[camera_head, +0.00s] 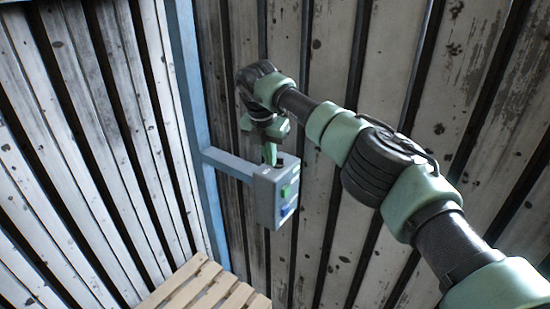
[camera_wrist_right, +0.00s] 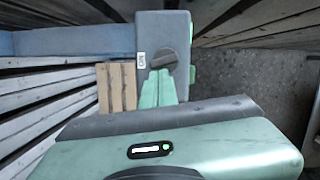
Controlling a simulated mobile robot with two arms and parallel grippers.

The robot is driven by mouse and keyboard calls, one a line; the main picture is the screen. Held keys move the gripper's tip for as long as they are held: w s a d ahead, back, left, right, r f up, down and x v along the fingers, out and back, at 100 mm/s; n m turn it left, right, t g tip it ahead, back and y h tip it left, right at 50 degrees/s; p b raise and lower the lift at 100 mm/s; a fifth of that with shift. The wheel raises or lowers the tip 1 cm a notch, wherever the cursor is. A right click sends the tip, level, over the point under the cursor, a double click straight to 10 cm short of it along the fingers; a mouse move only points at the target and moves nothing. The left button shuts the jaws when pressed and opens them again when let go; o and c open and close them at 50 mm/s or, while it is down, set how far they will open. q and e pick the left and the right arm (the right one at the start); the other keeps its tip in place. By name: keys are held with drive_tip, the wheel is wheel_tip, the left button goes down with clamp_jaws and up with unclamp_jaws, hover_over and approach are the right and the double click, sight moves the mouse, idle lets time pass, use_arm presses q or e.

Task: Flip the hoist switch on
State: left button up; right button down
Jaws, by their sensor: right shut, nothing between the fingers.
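A grey switch box (camera_head: 265,205) hangs on a blue bracket arm in the head view. Its front has a green part (camera_head: 287,191) and a blue part (camera_head: 287,211). In the right wrist view the box (camera_wrist_right: 150,28) shows a dark rotary knob (camera_wrist_right: 161,61) and a small white label (camera_wrist_right: 141,61). My right gripper (camera_head: 269,158) points down at the top of the box. In the wrist view its green fingers (camera_wrist_right: 158,82) are shut together just by the knob, with nothing between them. I cannot tell whether they touch it. My left gripper is not in view.
A blue post (camera_head: 196,140) and bracket arm (camera_head: 228,165) carry the box. Weathered plank walls (camera_head: 75,150) stand at the left and behind. A wooden slatted pallet (camera_head: 205,288) lies below the box, to the left. Open space lies right of the box.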

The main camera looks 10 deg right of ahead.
drive_tip(key=shift+w+a+m, duration=0.1)
drive_tip(key=shift+w+m, duration=0.1)
drive_tip(key=shift+m, duration=0.3)
drive_tip(key=shift+s+d+f+b, duration=0.1)
drive_tip(key=shift+s+d+b, duration=0.05)
drive_tip(key=shift+d+b, duration=0.45)
drive_tip(key=shift+d, duration=0.1)
drive_tip(key=shift+d, duration=0.1)
